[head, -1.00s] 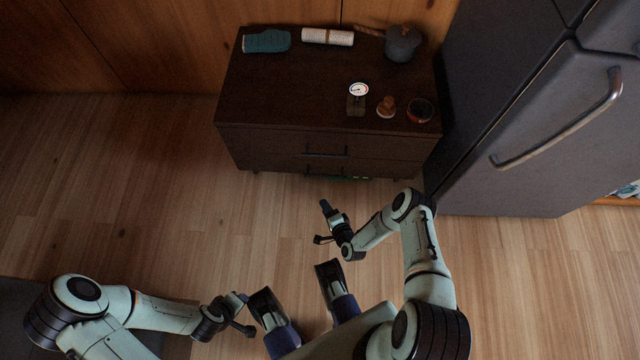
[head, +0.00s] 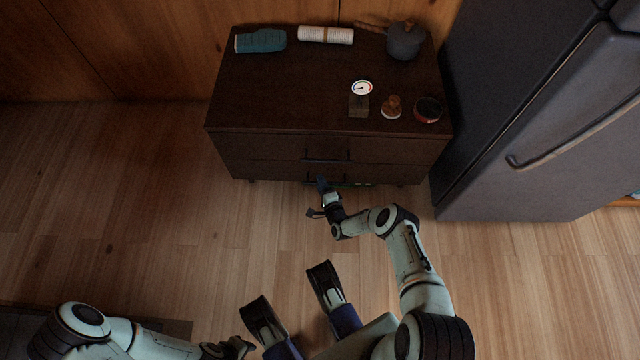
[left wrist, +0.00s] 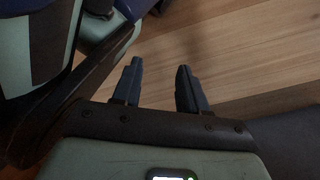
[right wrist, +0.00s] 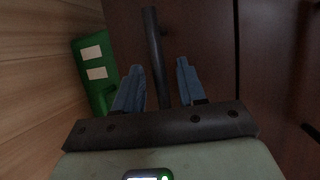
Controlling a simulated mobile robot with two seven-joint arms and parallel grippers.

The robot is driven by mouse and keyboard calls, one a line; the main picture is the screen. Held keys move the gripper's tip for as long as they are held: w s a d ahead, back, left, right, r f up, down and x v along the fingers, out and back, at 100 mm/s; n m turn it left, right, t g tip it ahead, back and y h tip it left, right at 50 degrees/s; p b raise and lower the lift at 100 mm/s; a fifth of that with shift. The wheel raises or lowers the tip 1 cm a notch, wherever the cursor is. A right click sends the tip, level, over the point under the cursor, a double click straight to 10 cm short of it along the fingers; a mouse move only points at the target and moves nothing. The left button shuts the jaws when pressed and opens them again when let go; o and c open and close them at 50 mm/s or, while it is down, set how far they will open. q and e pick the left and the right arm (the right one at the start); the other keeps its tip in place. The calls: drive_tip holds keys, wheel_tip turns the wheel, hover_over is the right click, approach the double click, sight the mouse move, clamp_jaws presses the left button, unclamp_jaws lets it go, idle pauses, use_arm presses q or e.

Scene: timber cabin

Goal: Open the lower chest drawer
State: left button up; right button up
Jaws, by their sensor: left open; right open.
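The dark wooden chest (head: 270,100) stands against the wall, with an upper drawer (head: 270,146) and a lower drawer (head: 265,171), both shut. The lower drawer has a dark bar handle (head: 340,181), partly hidden by my right gripper in the head view. My right gripper (head: 322,186) is open at this handle. In the right wrist view the handle (right wrist: 154,50) runs between the two open fingers (right wrist: 160,85); contact cannot be told. My left gripper (left wrist: 158,85) is open and empty above the floor, away from the chest; in the head view it is low at the left.
On the chest top are a teal oven mitt (head: 261,40), a white roll (head: 326,35), a grey pot (head: 404,42), a dial scale (head: 360,103) and small items. A grey fridge (head: 540,120) stands close on the right. A green object (right wrist: 93,70) lies under the chest.

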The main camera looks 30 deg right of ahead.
drive_tip(key=shift+w+d+f, duration=0.1)
drive_tip(key=shift+w, duration=0.45)
use_arm(q)
drive_tip(key=shift+s+f, duration=0.2)
drive_tip(key=shift+s, duration=0.35)
